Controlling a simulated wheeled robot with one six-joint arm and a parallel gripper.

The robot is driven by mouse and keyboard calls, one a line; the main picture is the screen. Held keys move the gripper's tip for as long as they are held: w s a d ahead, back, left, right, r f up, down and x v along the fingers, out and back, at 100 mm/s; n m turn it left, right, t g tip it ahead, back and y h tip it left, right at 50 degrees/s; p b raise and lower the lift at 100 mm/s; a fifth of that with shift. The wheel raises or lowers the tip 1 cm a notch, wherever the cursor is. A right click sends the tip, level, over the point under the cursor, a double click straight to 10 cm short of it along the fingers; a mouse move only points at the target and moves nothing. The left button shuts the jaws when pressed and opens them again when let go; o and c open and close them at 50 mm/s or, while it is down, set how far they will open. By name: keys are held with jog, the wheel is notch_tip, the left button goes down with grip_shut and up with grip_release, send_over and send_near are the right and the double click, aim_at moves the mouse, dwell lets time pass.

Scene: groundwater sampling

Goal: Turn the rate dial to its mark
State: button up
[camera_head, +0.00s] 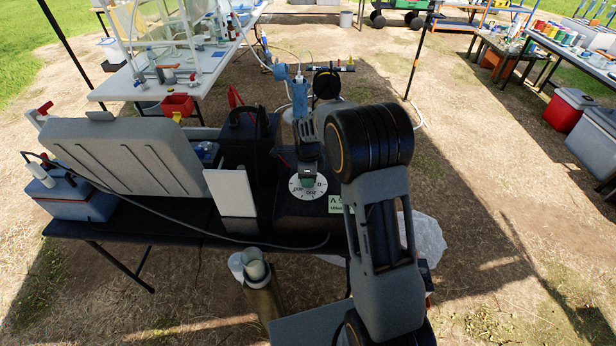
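The rate dial is a white round face with dark markings (296,191), on top of a dark box (290,213) at the right end of the black table. My gripper (308,174) points down right over the middle of the dial. A small greenish part shows at the fingertips, and it may be the dial's knob. My gripper and wrist cover the far part of the dial. I cannot tell whether the fingers are open or closed on the knob, nor make out the mark or where the pointer stands.
A white upright panel (231,193) and an open grey case lid (125,152) stand left of the dial. A black case (247,140) is behind. A green-and-white label (341,203) sits right of the dial. A cylinder (256,271) stands in front of the table.

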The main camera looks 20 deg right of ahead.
grip_shut()
jog(key=m, duration=0.9)
jog(key=shift+m, duration=1.7)
jog(key=shift+o, duration=0.7)
grip_release()
jog(key=shift+r, duration=0.1)
notch_tip(320, 180, up, 14)
